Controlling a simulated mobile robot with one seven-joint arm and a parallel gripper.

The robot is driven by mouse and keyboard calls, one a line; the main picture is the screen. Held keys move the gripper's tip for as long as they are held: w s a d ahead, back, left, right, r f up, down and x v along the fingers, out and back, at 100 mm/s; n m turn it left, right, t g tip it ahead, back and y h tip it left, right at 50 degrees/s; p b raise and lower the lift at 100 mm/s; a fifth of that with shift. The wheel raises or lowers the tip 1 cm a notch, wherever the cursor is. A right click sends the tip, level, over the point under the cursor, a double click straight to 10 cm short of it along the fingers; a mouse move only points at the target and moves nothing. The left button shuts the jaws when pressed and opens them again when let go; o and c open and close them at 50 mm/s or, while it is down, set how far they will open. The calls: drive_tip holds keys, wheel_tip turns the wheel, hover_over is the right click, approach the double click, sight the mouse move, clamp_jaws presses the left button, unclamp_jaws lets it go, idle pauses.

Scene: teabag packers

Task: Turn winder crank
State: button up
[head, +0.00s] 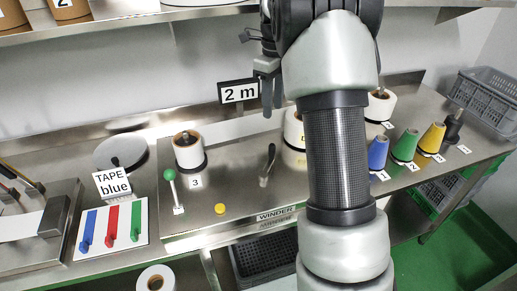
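The winder is a steel bench unit with a "WINDER" label (276,215) on its front edge. A small dark upright handle (268,165), which looks like the crank, stands on its top behind the label. A white roll (293,130) stands just right of the handle, partly hidden by my arm. My gripper (271,108) hangs above and behind the handle, apart from it, in front of the "2 m" sign's right side. Its fingers point down and are seen edge-on, so their opening is unclear. I see nothing held in it.
A green-knobbed lever (170,176), a yellow button (220,209) and a roll marked 3 (188,151) stand left of the handle. Blue (377,152), green (405,146) and yellow (432,139) cones stand at right. The "2 m" sign (239,92) rises behind.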

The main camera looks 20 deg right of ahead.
sight(272, 149)
wheel_tip(272, 149, down, 18)
drive_tip(key=shift+s+r, duration=0.15)
drive_tip(key=shift+r, duration=0.1)
drive_tip(key=shift+c, duration=0.2)
clamp_jaws()
